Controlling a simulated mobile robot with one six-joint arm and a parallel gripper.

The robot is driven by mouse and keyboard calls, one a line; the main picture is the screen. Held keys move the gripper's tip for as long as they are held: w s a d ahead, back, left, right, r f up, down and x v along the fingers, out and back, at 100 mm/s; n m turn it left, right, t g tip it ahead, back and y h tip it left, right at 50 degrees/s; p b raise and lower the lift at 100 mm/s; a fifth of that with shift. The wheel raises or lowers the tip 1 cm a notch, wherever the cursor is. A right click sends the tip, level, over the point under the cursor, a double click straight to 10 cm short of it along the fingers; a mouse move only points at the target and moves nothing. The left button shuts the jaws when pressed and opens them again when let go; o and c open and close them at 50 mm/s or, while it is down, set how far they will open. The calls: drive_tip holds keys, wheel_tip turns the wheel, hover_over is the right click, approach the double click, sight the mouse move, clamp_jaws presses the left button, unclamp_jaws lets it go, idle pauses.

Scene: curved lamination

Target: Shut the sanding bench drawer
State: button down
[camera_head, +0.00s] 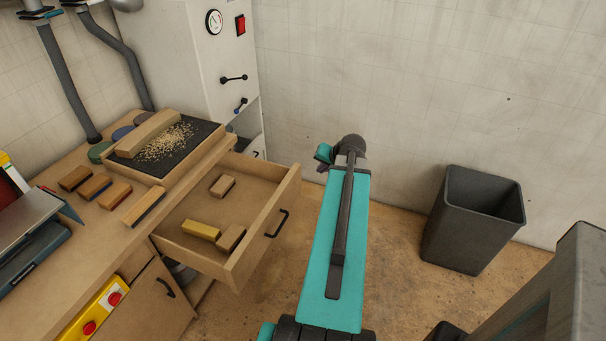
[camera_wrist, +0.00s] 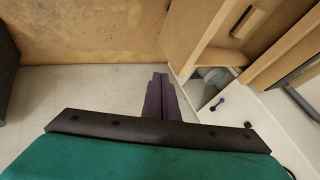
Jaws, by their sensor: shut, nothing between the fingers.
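The sanding bench drawer (camera_head: 263,232) is pulled well out of the bench (camera_head: 160,290), its front facing right with a dark bar handle (camera_head: 277,223). Blocks (camera_head: 223,186) lie inside it. In the wrist view the drawer (camera_wrist: 208,25) shows at the upper right. My gripper (camera_wrist: 160,77) is shut and empty there, its dark fingers together, left of and below the drawer and apart from it in the picture. In the head view my teal arm reaches toward the wall, right of the drawer front; the fingertips are hidden there.
A grey bin (camera_head: 473,220) stands on the right by the wall. A black sanding pad (camera_head: 165,147) with dust and several blocks lie on the bench top. A white machine cabinet (camera_head: 200,60) stands behind. Bare floor (camera_head: 395,240) lies between my arm and the bin.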

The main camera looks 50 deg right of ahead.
drive_tip(key=shift+w+f, duration=0.1)
drive_tip(key=shift+w, duration=0.05)
drive_tip(key=p, duration=0.2)
approach(299, 175)
wheel_tip(299, 175, down, 3)
drive_tip(key=s+d, duration=0.2)
drive_tip(key=w, duration=0.1)
drive_tip(key=w+p, duration=0.1)
drive_tip(key=w, duration=0.2)
drive_tip(key=shift+w+a+f+p, duration=0.2)
drive_tip(key=shift+a+p, duration=0.1)
drive_tip(key=shift+a, duration=0.1)
drive_tip(key=shift+d, duration=0.1)
